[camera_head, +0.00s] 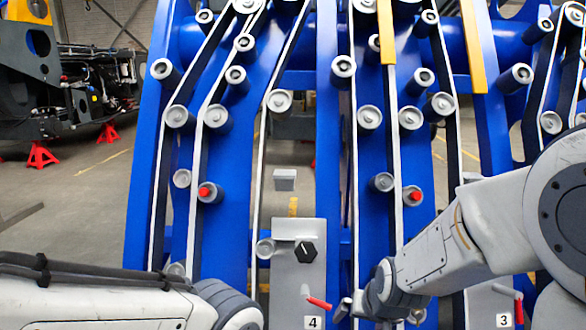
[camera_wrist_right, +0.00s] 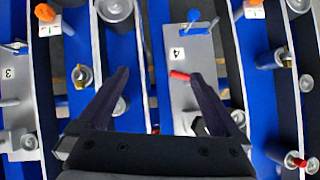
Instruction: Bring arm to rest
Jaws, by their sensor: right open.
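My right arm (camera_head: 470,240) comes in from the right in the head view and reaches in front of the blue harvester chassis (camera_head: 325,130), with its wrist low near the centre. In the right wrist view my right gripper (camera_wrist_right: 159,73) is open, its two dark fingers apart with nothing between them. The fingers point towards the panel labelled 4 (camera_wrist_right: 180,60) and the blue frame beside it. My left arm (camera_head: 110,305) lies along the bottom left of the head view. Its gripper is not visible.
The grey panel 4 (camera_head: 296,262) carries a black knob (camera_head: 306,252) and a red lever (camera_head: 319,303). Panel 3 (camera_head: 490,306) is partly hidden by my right arm. Rollers and belts cover the chassis. Red stands (camera_head: 42,155) and machinery stand far left, with open floor between.

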